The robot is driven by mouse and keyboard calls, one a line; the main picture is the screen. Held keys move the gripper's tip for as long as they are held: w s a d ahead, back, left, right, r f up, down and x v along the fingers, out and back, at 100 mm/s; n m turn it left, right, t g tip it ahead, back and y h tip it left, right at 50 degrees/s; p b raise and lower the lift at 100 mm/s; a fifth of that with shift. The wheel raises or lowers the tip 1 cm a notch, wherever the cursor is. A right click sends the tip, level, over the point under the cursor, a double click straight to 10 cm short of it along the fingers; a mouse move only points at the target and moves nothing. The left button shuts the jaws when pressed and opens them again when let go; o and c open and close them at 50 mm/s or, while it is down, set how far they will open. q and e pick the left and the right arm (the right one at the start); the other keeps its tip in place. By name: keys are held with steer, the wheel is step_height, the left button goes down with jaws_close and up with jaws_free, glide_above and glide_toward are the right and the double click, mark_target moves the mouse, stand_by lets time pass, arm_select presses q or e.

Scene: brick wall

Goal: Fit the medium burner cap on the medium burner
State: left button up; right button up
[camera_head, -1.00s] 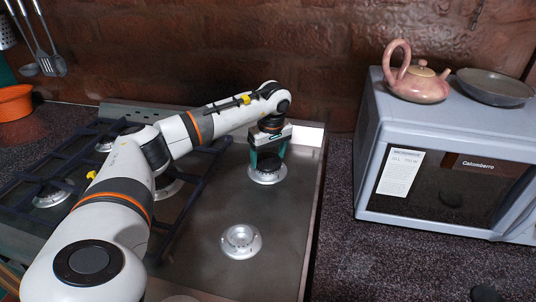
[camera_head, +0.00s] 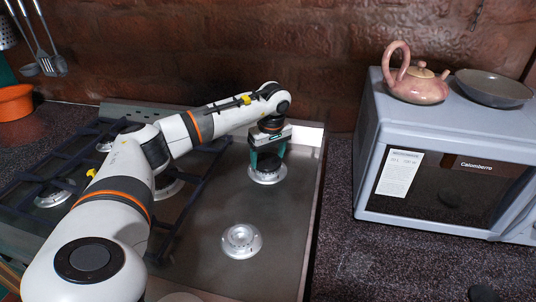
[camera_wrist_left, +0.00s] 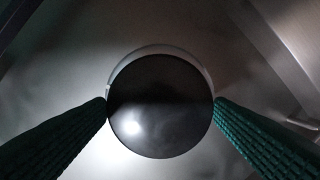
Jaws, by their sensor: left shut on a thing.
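A round black burner cap (camera_wrist_left: 160,125) is between the green fingers of my left gripper (camera_wrist_left: 161,106) in the left wrist view. The fingers touch it on both sides. In the head view my left gripper (camera_head: 267,158) points down at the back right burner (camera_head: 267,175), with the dark cap (camera_head: 268,163) low between the fingers, at or just above that burner. In the wrist view a pale arc of the burner (camera_wrist_left: 155,49) shows beyond the cap's top edge. I cannot tell whether the cap rests on it. My right gripper is not in view.
A bare silver burner (camera_head: 241,241) sits nearer on the steel hob (camera_head: 210,222). Dark grates (camera_head: 189,205) cover the hob's left side. A microwave (camera_head: 362,140) stands at the right, bearing a pink teapot (camera_head: 419,90) and a grey pan (camera_head: 494,88). The counter between is clear.

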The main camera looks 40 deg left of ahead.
arm_select(q)
steer(key=shift+f, duration=0.55)
stand_by(0.5)
steer(key=o, duration=1)
steer(key=shift+o, duration=0.2)
steer(key=shift+r, duration=0.1)
step_height(320, 180, up, 12)
steer(key=d+b, duration=0.1)
steer(key=shift+s+d, duration=0.25)
steer(key=shift+d, duration=0.1)
